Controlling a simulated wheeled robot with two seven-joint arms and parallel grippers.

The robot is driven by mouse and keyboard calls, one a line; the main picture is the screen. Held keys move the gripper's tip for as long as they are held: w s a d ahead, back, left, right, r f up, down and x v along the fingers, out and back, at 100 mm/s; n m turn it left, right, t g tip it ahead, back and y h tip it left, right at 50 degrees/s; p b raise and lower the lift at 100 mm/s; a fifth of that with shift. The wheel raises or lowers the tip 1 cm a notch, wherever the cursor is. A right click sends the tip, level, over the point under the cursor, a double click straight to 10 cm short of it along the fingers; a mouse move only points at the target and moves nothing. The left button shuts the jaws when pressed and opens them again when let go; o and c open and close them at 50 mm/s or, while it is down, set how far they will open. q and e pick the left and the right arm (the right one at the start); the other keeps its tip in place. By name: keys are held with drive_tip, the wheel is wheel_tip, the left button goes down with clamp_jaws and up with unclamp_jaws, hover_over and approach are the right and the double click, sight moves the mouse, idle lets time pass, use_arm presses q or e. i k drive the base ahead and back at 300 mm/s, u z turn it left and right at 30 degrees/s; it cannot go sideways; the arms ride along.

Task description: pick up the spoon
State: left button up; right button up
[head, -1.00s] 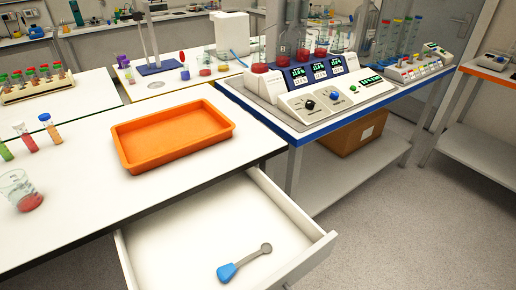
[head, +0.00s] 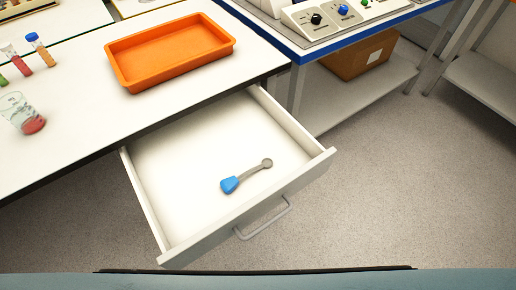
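The spoon (head: 246,176) lies flat on the floor of the open white drawer (head: 178,168). It has a blue end (head: 230,184) at the left and a grey shaft with a small round grey end at the right. Nothing covers it. The drawer is pulled out from under the white table, with its handle (head: 263,219) on the near front panel. Neither of my grippers shows in the head view.
An orange tray (head: 120,71) stands on the white table above the drawer. A blue-edged bench with a dial unit is at the upper right. The floor at right is clear.

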sight(228, 185)
drive_tip(key=u, duration=0.55)
drive_tip(key=k, duration=0.35)
drive_tip(key=z, duration=3)
drive_tip(key=k, duration=1.5)
drive_tip(key=u, duration=1.75)
drive_tip(key=i, duration=0.5)
drive_tip(key=z, duration=0.05)
